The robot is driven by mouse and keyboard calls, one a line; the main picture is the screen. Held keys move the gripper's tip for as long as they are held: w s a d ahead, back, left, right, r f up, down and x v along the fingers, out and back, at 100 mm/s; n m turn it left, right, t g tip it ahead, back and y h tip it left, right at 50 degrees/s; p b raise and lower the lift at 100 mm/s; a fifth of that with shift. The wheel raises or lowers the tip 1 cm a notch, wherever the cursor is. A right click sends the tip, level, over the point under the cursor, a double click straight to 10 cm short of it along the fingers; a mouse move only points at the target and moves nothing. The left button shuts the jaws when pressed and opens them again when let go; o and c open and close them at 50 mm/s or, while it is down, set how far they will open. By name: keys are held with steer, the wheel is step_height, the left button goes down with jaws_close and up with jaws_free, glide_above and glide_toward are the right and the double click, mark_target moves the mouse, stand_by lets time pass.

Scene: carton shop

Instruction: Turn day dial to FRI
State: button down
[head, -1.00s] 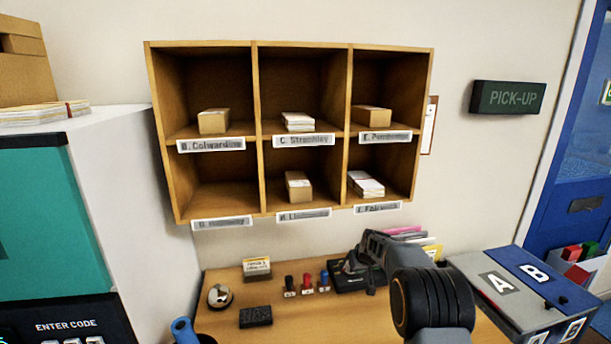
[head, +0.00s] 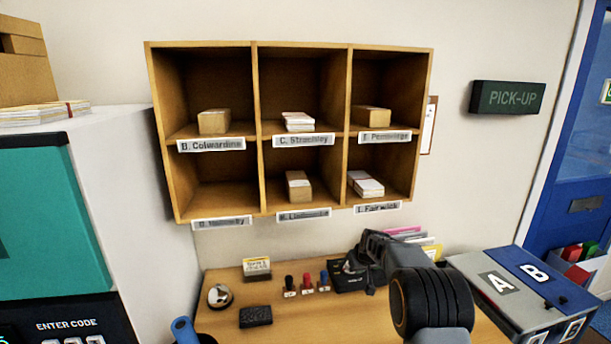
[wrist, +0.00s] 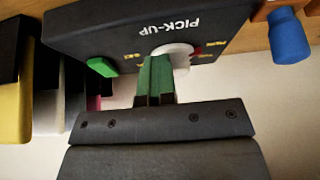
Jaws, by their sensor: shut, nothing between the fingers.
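A black control box marked PICK-UP (wrist: 185,24) shows upside down in the wrist view. It carries a pale round dial (wrist: 182,56) with small yellow and red lettering around it, too blurred to read for sure. My gripper (wrist: 157,60) has its green fingers shut together, with the tips at the dial's left side and partly covering it. I cannot tell whether they touch it. Which day the dial points to is not readable. In the head view the box (head: 343,280) sits on the desk, largely hidden by my gripper (head: 358,266).
A green button (wrist: 102,66) is on the box, left of the dial in the wrist view. A blue-handled stamp (head: 324,278) stands beside the box with other stamps. Pigeonholes (head: 254,130) hang above the desk. A grey A/B box (head: 480,262) stands right.

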mark_target(348, 272)
steer(key=shift+s+a+f+b, duration=0.35)
steer(key=shift+a+f+b, duration=0.05)
steer(key=shift+f+b, duration=0.15)
steer(key=shift+s+a+r+b, duration=0.1)
steer(key=shift+a+b, duration=0.2)
steer(key=shift+a, duration=0.45)
steer(key=shift+a+r, duration=0.2)
steer(key=shift+a, duration=0.05)
steer(key=shift+d+f+b, duration=0.1)
steer(key=shift+b, duration=0.45)
steer(key=shift+s+d, duration=0.15)
steer(key=shift+a+r+p, duration=0.2)
steer(key=shift+r+p, duration=0.15)
steer(key=shift+r, duration=0.4)
step_height(348, 272, up, 5)
steer(key=p, duration=0.3)
